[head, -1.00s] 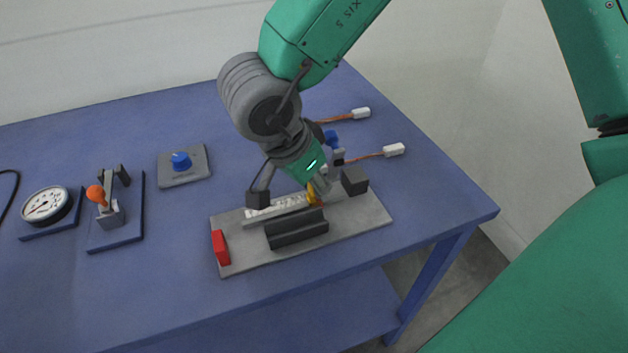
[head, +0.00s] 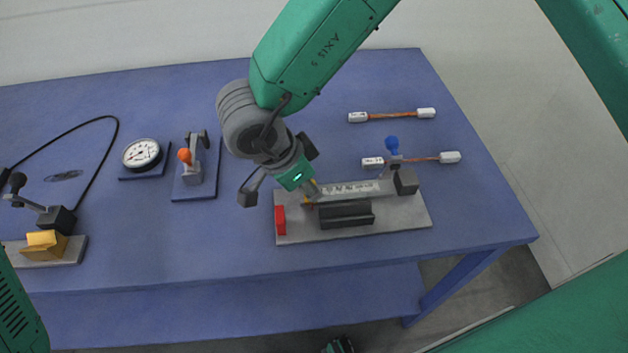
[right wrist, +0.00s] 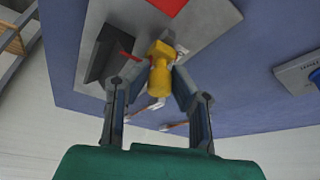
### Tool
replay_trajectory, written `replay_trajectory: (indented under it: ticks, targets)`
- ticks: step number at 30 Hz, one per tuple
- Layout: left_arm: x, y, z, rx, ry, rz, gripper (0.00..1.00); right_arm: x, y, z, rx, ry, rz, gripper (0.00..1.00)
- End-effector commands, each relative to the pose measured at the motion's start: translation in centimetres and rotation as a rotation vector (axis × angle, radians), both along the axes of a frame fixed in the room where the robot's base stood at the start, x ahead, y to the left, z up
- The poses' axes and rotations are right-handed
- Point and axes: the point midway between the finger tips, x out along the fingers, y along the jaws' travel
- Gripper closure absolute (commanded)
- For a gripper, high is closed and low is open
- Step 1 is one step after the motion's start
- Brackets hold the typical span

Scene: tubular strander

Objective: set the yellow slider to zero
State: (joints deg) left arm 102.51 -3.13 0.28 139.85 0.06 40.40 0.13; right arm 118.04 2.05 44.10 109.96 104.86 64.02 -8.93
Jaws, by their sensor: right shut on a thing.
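The yellow slider (right wrist: 159,74) shows in the right wrist view between the two fingers of my right gripper (right wrist: 158,80), which is shut on it. In the head view only a little yellow of the slider (head: 311,186) shows beside my right gripper (head: 308,194). The slider is at the left part of its pale scale rail (head: 352,189), close to the red block (head: 280,220). The rail stretches to the right of it. The scale marks are too small to read. My left gripper is not in view.
The rail's grey plate (head: 400,217) bears a black block (head: 346,214) in front. Two cables with white plugs (head: 390,115) lie behind. A gauge (head: 142,153), an orange-knobbed lever (head: 187,157) and a yellow block (head: 44,244) stand to the left. The table's front edge is clear.

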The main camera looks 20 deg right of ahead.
Motion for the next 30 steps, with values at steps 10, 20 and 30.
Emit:
replay_trajectory:
  ticks: [10,20,30]
  targets:
    - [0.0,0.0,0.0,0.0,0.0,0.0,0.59,0.1,0.0,0.1,0.003,-0.004,0.0,0.62]
    - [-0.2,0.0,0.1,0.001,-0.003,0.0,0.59,0.0,1.4,3.4,0.004,-0.007,0.001,0.62]
    - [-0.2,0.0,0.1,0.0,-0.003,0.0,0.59,-0.3,4.1,9.4,0.003,-0.004,0.001,0.62]
